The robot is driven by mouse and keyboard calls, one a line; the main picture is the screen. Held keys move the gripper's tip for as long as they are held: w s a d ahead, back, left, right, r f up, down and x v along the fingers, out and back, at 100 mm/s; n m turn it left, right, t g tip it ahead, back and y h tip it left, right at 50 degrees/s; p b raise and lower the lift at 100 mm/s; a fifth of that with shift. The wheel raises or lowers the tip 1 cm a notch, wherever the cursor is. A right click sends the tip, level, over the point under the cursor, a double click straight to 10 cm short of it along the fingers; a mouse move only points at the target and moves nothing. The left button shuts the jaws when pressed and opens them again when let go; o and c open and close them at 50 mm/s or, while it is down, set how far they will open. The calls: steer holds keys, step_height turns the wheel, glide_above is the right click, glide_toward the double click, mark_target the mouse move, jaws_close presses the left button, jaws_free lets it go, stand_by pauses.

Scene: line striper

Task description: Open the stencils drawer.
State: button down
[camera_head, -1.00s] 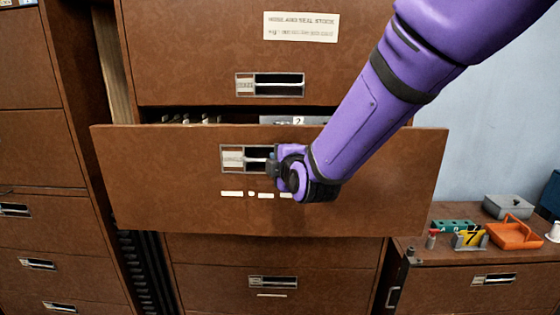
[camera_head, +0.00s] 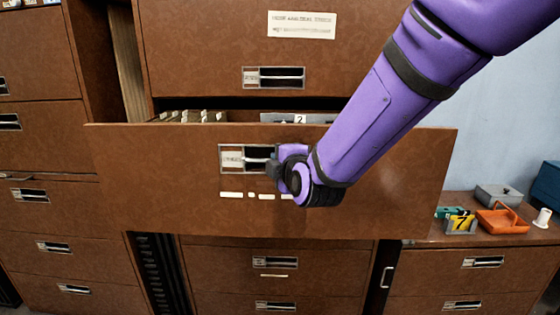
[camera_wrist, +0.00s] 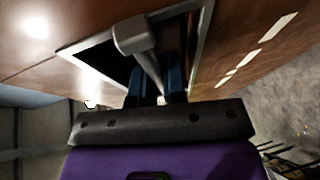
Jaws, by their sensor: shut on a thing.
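The pulled-out drawer (camera_head: 400,205) is a brown wooden front with a metal handle frame (camera_head: 232,159) that holds a small label, too blurred to read surely. It stands out from the cabinet, and its open top shows file tabs (camera_head: 200,116) and a stencil plate marked 2 (camera_head: 300,118). My gripper (camera_head: 274,164) is at the handle, with its fingers shut on the pull bar. In the wrist view the blue fingers (camera_wrist: 160,88) reach into the recess and close around the light grey bar (camera_wrist: 150,66). The fingertips are partly hidden.
A closed drawer (camera_head: 200,50) with a paper label (camera_head: 301,25) is above, and closed drawers are below. Brown cabinets (camera_head: 40,130) stand at the left. A low cabinet at right carries an orange tray (camera_head: 500,222), a yellow number 7 plate (camera_head: 459,224) and a grey box (camera_head: 498,195).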

steer(key=c, duration=1.5)
jaws_free()
steer(key=v, duration=1.1)
steer(key=shift+w, duration=0.1)
steer(key=s+d+r+m+g+h, duration=0.1)
steer(key=s+d+r+m+g, duration=0.15)
steer(key=d+m, duration=0.35)
steer(key=s+d+r+m+g+h, duration=0.1)
steer(key=s+d+m+g, duration=0.15)
steer(key=d+m, duration=0.45)
steer(key=s+d+m+g+h, duration=0.1)
steer(key=s+d+m, duration=0.1)
steer(key=s+d, duration=0.2)
steer(key=s+d+m+g+h, duration=0.1)
steer(key=s+d+m+g, duration=0.1)
steer(key=s+d, duration=0.3)
steer(key=s+d+r+m+g+h, duration=0.1)
steer(key=s+d+m, duration=0.3)
steer(key=s+d, duration=0.1)
steer(key=shift+s+g+h, duration=0.2)
steer(key=shift+g+h, duration=0.2)
